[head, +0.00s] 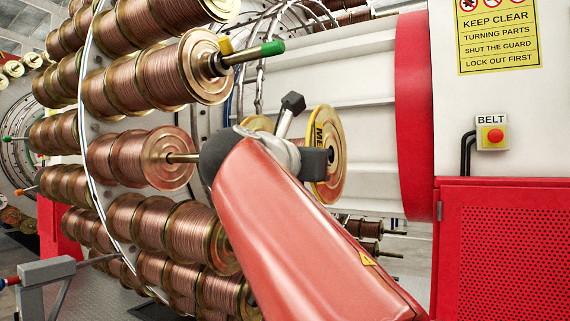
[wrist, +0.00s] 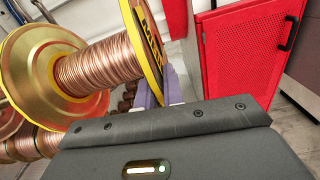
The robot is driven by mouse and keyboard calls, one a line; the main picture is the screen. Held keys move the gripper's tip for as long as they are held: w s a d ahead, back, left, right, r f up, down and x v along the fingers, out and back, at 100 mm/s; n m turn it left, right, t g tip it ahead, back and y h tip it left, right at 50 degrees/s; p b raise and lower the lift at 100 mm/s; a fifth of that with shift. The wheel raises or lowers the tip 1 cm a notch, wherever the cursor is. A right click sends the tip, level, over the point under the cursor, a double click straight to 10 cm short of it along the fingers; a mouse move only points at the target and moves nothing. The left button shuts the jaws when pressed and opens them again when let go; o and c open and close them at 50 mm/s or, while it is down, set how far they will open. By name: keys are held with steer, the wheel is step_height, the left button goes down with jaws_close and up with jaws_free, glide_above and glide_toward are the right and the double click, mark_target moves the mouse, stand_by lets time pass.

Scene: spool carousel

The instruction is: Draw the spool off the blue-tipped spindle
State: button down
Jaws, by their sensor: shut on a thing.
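A copper-wound spool with a yellow, lettered flange (head: 337,150) is in my gripper (head: 312,163), to the right of the carousel. In the wrist view its copper winding (wrist: 100,66) lies between a broad gold flange and the lettered yellow flange (wrist: 151,38). The jaws (wrist: 160,90) are shut at the lettered flange. A bare spindle (head: 183,158) runs from a spool on the carousel toward the held spool and passes behind my arm. Its tip is hidden, so I see no blue tip there. I cannot tell whether the held spool is clear of it.
Rows of copper spools (head: 165,78) fill the left side. A green-tipped spindle (head: 272,48) sticks out above my arm. A red perforated cabinet (head: 505,250) and a belt stop button (head: 493,135) stand at the right. Open floor shows beside the cabinet in the wrist view.

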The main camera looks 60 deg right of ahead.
steer(key=shift+s+d+r, duration=0.1)
steer(key=shift+s, duration=1.05)
steer(key=shift+s+r, duration=0.1)
steer(key=shift+s, duration=1.05)
steer(key=shift+m, duration=0.4)
steer(key=shift+s+d, duration=0.15)
steer(key=shift+s, duration=1.3)
steer(key=shift+s+d, duration=0.1)
steer(key=shift+s, duration=1.35)
steer(key=a, duration=1.2)
steer(key=shift+s, duration=0.45)
